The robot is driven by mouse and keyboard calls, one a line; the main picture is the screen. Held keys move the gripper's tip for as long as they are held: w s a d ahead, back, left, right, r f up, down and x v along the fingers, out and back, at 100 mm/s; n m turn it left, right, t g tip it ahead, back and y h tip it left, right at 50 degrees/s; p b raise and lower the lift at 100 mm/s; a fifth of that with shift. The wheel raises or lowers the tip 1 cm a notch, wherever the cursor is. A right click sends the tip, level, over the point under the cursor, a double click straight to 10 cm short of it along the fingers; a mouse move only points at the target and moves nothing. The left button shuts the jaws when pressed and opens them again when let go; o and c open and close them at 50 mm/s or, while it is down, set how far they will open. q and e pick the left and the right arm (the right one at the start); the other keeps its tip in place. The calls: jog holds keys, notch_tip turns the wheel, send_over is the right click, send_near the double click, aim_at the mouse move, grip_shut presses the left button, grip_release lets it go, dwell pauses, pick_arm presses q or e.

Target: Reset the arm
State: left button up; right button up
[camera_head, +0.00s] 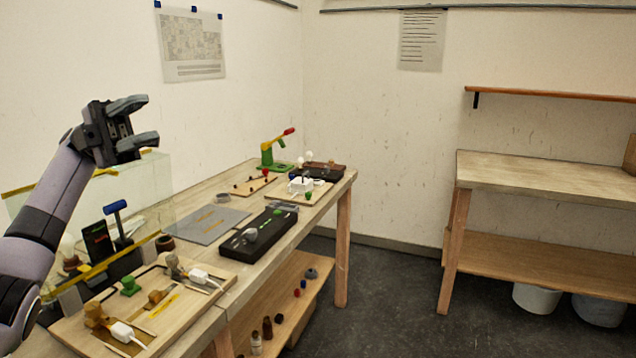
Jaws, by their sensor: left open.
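My left arm (47,200) comes in from the left edge and reaches up. My left gripper (150,121) is raised in the air above the left end of the workbench, in front of the wall. Its two fingers point right and stand apart, with nothing between them. It touches nothing that I can see. My right gripper is not in view.
The workbench (185,196) runs along the left wall. It holds a wooden board (188,307) with wired parts, a black tray (262,232), a grey mat (209,223) and a green stand with a red-tipped lever (272,152). A clear panel stands behind my arm. Another bench (540,178) stands right; dark floor lies between.

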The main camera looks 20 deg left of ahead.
pick_arm(q)
jog(key=w+d+f+n+t+h, duration=0.4)
jog(key=w+d+f+n+t, duration=0.3)
jog(key=f, duration=0.3)
notch_tip(320, 180, down, 20)
jog(key=w+d+n+t+y, duration=0.1)
jog(key=d+n+t+y, duration=0.1)
jog(key=n+t+y, duration=1.25)
jog(key=s+f+n+g+y, duration=0.15)
jog(key=s+f+n, duration=0.25)
jog(key=f, duration=0.4)
jog(key=s+f+n+y, duration=0.3)
jog(key=f, duration=0.4)
jog(key=s+f+n+g+y, duration=0.1)
jog(key=s+f+g+y, duration=0.4)
jog(key=s+f, duration=0.95)
jog(key=s+d+r+n+h, duration=0.1)
jog(key=s+d+n, duration=0.1)
jog(key=d+n, duration=0.3)
jog(key=d, duration=0.4)
jog(key=shift+d+r+g, duration=0.25)
jog(key=shift+d+g, duration=0.1)
jog(key=shift+g, duration=0.05)
jog(key=shift+a+n, duration=0.1)
jog(key=shift+n, duration=0.15)
